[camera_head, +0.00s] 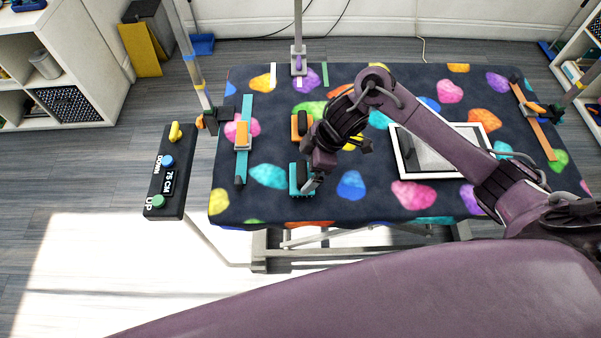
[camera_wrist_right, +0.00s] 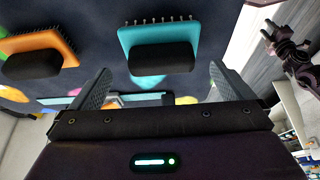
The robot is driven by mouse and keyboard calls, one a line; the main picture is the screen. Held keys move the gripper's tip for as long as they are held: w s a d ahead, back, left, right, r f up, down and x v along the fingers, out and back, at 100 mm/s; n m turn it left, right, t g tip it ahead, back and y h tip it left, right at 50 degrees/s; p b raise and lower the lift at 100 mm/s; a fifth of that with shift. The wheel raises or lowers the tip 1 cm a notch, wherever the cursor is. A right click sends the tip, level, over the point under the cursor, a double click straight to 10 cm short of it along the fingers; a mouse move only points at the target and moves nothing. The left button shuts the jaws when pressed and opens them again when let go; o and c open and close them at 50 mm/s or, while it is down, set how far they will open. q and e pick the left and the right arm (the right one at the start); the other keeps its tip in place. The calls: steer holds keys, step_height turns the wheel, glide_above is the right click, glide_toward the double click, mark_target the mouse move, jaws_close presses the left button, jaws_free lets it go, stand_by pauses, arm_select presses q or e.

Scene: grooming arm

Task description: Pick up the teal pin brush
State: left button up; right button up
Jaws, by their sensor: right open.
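The teal pin brush (camera_head: 294,180) lies near the front edge of the dark, colour-spotted grooming table (camera_head: 352,212). My right gripper (camera_head: 313,182) is beside and partly over it in the head view, hiding some of it. In the right wrist view, the brush's teal pad with pins (camera_wrist_right: 128,40) and black handle (camera_wrist_right: 162,59) are just beyond the right gripper (camera_wrist_right: 160,84). Its two fingers are spread wide, with nothing between them. A dark jointed part at the right of the wrist view may be my left gripper (camera_wrist_right: 284,45); its jaws are unclear.
An orange brush (camera_head: 297,125) lies behind the teal one and shows beside it in the wrist view (camera_wrist_right: 42,44). A white-framed tray (camera_head: 398,158) is right. A teal strap bar (camera_head: 240,165) and a button panel (camera_head: 168,178) are left. A post (camera_head: 298,50) stands behind.

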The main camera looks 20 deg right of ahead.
mark_target(302, 171)
steer(key=x, duration=0.3)
steer(key=shift+s+a+f, duration=0.1)
steer(key=shift+a+f, duration=0.15)
steer(key=shift+f, duration=0.1)
steer(key=shift+a+f, duration=0.25)
steer(key=shift+f, duration=0.4)
steer(key=c, duration=0.8)
arm_select(q)
steer(key=shift+s+r, duration=0.15)
steer(key=shift+s, duration=0.1)
arm_select(e)
steer(key=shift+r, duration=0.1)
steer(key=shift+c, duration=0.2)
